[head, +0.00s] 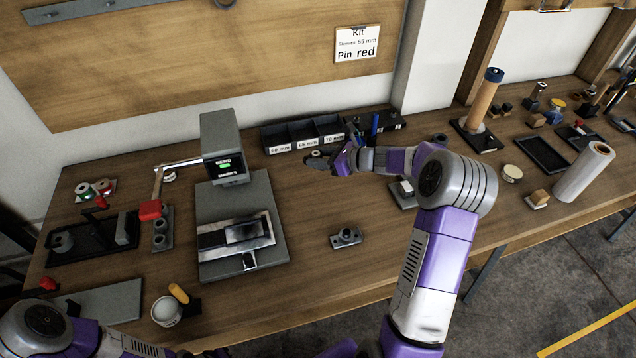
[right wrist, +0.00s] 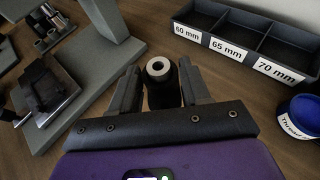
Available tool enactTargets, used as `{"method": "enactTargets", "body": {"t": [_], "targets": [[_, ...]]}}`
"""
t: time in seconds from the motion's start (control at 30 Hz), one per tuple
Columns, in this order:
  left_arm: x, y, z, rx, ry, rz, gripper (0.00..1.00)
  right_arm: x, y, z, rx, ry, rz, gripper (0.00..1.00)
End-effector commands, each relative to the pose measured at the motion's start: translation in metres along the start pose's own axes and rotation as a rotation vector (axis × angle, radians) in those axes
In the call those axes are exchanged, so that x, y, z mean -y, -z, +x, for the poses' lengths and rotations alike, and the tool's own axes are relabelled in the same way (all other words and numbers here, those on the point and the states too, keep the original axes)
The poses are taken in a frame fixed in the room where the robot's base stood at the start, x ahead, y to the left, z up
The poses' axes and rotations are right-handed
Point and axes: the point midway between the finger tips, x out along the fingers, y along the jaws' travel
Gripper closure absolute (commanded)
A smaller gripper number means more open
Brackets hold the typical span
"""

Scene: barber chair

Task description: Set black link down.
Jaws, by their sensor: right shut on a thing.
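My right gripper (head: 318,162) is over the back middle of the bench, just in front of the bin row. In the right wrist view, its two grey fingers (right wrist: 161,88) are shut on the black link (right wrist: 164,97), a dark body with a pale ring around a hole at its end. The link is between the fingertips, with the wooden bench top behind it. I cannot tell whether it touches the bench. My left arm comes in at the lower left, and its gripper end is cut off by the bottom edge.
A black three-bin tray (head: 283,148) labelled 60, 65 and 70 mm stands behind the right gripper. A grey press-like device with a screen (head: 222,150) is to the left. A blue thread pot (right wrist: 304,112) is close on the right.

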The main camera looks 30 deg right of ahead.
Motion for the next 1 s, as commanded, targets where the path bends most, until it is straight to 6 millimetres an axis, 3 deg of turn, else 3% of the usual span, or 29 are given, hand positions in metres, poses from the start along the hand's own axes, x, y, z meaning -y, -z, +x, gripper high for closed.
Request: {"method": "enactTargets", "body": {"t": [0.1,0.33,0.53,0.97,1.0], "targets": [[0.004,0.001,0.01,0.0,0.0,0.0,1.0,-0.001,0.024,0.01,-0.001,-0.002,0.003,0.89],[0.006,0.001,0.017,0.0,0.0,0.0,1.0,-0.001,0.045,0.019,0.0,-0.003,0.001,0.89],[0.011,0.001,0.029,0.0,0.0,0.0,1.0,-0.001,0.076,0.031,0.0,-0.002,0.002,0.89],[0.012,0.001,0.031,0.0,0.0,0.0,1.0,-0.001,0.082,0.034,0.001,-0.002,-0.001,0.89],[0.011,0.001,0.031,0.0,0.0,0.0,1.0,-0.001,0.082,0.034,-0.001,-0.002,-0.001,0.49]]}}
